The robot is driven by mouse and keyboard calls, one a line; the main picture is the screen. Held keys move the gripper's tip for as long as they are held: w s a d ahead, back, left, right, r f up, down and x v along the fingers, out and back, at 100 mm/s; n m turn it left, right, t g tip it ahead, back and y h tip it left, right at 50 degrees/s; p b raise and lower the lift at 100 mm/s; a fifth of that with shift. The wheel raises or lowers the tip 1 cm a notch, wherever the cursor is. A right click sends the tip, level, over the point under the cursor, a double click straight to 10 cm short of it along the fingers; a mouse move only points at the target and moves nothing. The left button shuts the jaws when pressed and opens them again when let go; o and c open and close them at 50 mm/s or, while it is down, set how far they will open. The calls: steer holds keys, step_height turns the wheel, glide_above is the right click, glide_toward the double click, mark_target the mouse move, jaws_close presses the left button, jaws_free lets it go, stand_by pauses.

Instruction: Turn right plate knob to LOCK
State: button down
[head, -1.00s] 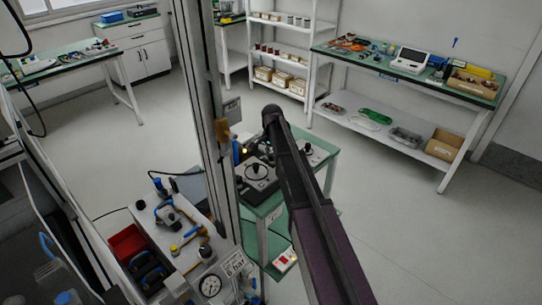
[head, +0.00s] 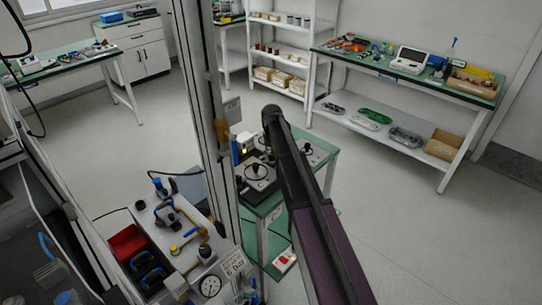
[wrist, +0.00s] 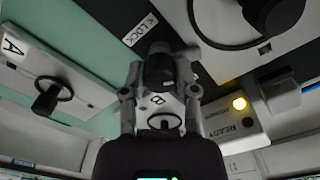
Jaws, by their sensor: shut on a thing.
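In the wrist view my gripper (wrist: 158,78) is shut on a dark round knob (wrist: 158,66), one finger on each side. A white label reading LOCK (wrist: 138,30) with an arrow lies just beside the knob. The knob's pointer and exact angle are hidden by my fingers. A white plate marked B (wrist: 158,100), with a small knob, shows behind my gripper. In the head view my dark arm reaches over the green bench and my gripper is hidden behind it. A plate with a black knob (head: 258,171) shows left of the arm, another plate (head: 317,150) right of it.
In the wrist view a plate marked A (wrist: 45,68) with a handwheel knob is at left. A lit yellow lamp (wrist: 239,103) sits by a READY label (wrist: 237,125) at right. A large black knob (wrist: 272,16) is above. Open floor lies right of the green bench (head: 331,172).

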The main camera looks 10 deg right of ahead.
steer(key=n, duration=0.4)
steer(key=shift+s+n, duration=0.1)
steer(key=shift+n, duration=0.3)
steer(key=shift+c, duration=1.9)
jaws_free()
steer(key=shift+r, duration=0.1)
